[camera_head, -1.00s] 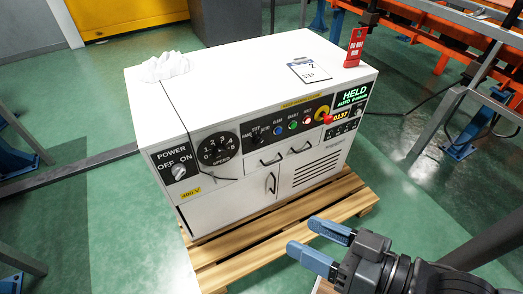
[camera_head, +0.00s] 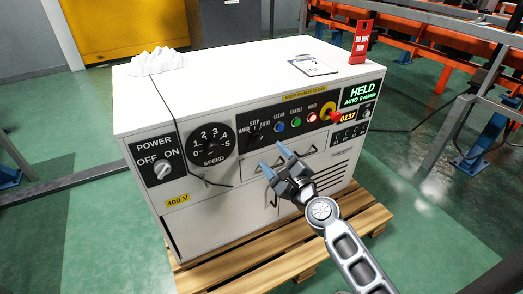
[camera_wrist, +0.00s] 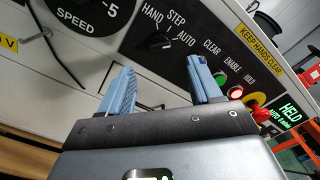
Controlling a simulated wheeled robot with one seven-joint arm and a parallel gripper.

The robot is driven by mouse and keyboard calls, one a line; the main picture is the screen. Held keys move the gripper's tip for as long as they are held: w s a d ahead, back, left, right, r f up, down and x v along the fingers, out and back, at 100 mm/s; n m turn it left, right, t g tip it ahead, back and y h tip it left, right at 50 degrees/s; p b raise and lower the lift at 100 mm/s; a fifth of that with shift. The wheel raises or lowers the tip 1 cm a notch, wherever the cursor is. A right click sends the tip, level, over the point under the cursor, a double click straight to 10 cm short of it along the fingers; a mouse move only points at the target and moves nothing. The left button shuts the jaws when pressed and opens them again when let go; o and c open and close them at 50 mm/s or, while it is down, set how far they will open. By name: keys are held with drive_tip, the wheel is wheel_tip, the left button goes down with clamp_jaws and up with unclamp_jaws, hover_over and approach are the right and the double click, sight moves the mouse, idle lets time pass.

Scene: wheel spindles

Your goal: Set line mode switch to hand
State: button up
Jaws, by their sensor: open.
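The line mode switch (camera_head: 254,133) is a small black rotary knob on the black panel of the white cabinet, marked HAND, STEP and AUTO. In the wrist view the mode switch (camera_wrist: 160,41) appears just beyond the gap between my fingertips; where its pointer aims is too small to tell. The green display (camera_head: 359,94) reads HELD and AUTO. My gripper (camera_head: 273,158) is open and empty, with blue fingers aimed at the panel, below and slightly right of the switch. It also shows in the wrist view (camera_wrist: 160,75), apart from the knob.
A SPEED dial (camera_head: 210,146) and a POWER switch (camera_head: 161,168) sit left of the mode switch. Lit buttons (camera_head: 296,121) and a red emergency stop (camera_head: 336,116) sit right. A dark cable hangs over the front. The cabinet stands on a pallet (camera_head: 350,226).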

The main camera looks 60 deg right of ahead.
sight(259, 140)
drive_tip(key=p+x, duration=0.1)
drive_tip(key=x, duration=0.6)
drive_tip(key=shift+w+d, duration=0.15)
drive_tip(key=shift+w, duration=0.1)
drive_tip(key=c, duration=1)
